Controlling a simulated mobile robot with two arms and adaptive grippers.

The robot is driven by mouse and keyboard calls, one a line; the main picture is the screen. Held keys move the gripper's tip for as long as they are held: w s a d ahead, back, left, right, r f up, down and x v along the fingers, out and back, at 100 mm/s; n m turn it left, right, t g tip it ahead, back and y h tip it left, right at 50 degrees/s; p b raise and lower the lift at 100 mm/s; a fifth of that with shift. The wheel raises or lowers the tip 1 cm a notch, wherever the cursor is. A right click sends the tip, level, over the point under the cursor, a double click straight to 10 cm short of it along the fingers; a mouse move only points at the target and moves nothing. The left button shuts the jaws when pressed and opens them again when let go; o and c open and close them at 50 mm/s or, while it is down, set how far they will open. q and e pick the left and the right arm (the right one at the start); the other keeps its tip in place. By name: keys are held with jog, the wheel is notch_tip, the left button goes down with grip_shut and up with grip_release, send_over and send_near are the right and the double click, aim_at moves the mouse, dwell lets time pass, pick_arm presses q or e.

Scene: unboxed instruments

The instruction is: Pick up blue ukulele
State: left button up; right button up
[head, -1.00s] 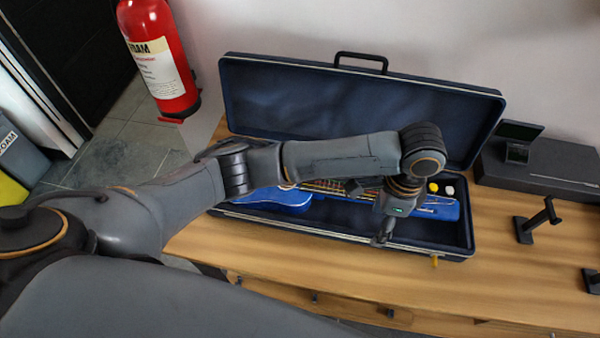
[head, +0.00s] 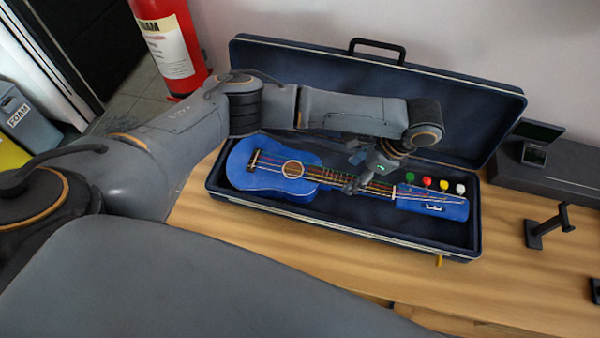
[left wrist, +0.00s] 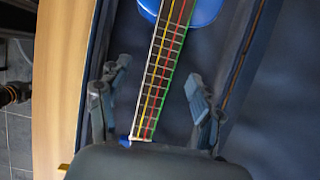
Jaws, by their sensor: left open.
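The blue ukulele (head: 268,170) lies in the open dark blue case (head: 340,228), body to the left and headstock with coloured pegs to the right. My left gripper (head: 362,176) is over its neck near the headstock end. In the left wrist view the neck (left wrist: 163,75), with coloured strings, runs between the two spread fingers of my open left gripper (left wrist: 158,103), with gaps on both sides. The headstock is hidden there behind the gripper's base. My right gripper is not in view.
The case lid (head: 470,110) stands open behind, near my forearm. A dark box (head: 550,168) and a small black stand (head: 547,227) are to the right on the wooden table (head: 350,270). A red fire extinguisher (head: 170,45) stands at the back left.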

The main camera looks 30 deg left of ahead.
aim_at(346, 180)
pick_arm(q)
jog(key=p+x, duration=0.1)
jog(key=x, duration=0.4)
jog(key=shift+w+d+f, duration=0.1)
jog(key=shift+d, duration=0.05)
jog(key=shift+f, duration=0.1)
jog(key=shift+f, duration=0.25)
dwell(0.4)
jog(key=c, duration=1.3)
